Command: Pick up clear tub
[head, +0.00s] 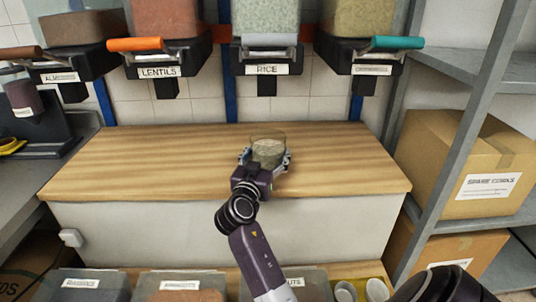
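The clear tub (268,142) stands upright near the middle of the wooden counter, with pale beige contents inside. My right gripper (265,160) reaches it from the front, its arm coming up from the bottom of the head view and leaning from the right. One finger is on the tub's left side and the other on its right side. I cannot tell whether the fingers press on the wall or stand just clear of it. The gripper body hides the tub's lower front and base. My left gripper is not in view.
Labelled dispensers, including lentils (160,60) and rice (265,55), hang above the counter (130,165). The counter is bare on both sides of the tub. Grey shelving with a cardboard box (450,150) stands at right. Lidded bins (88,285) sit below the front edge.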

